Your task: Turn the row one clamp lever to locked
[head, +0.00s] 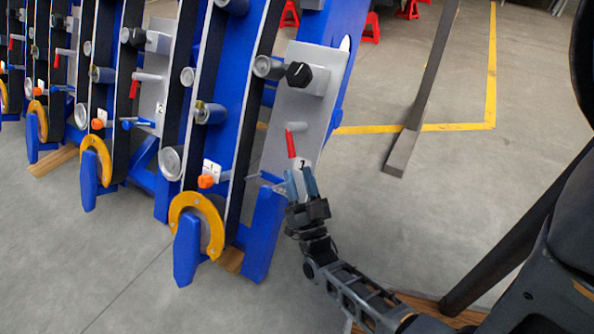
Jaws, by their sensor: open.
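The row one plate (316,104) is a grey panel on the nearest blue row unit, with a white label marked 1 (303,163). A red lever (291,144) hangs down from a short grey pin on this plate, just above the label. Which part is the clamp lever is not marked. My gripper (301,172) is open at the plate's lower end, just below the red lever and the label. Its blue-grey fingers cover the area under the label, so whether a blue lever like row two's is there cannot be told.
A black hexagonal knob (299,75) sits higher on the plate. An orange knob (206,181) and a yellow ring guard (197,207) are to the left. Row two has a red lever (135,88) and a blue lever (137,124). Open floor lies to the right, around a dark post.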

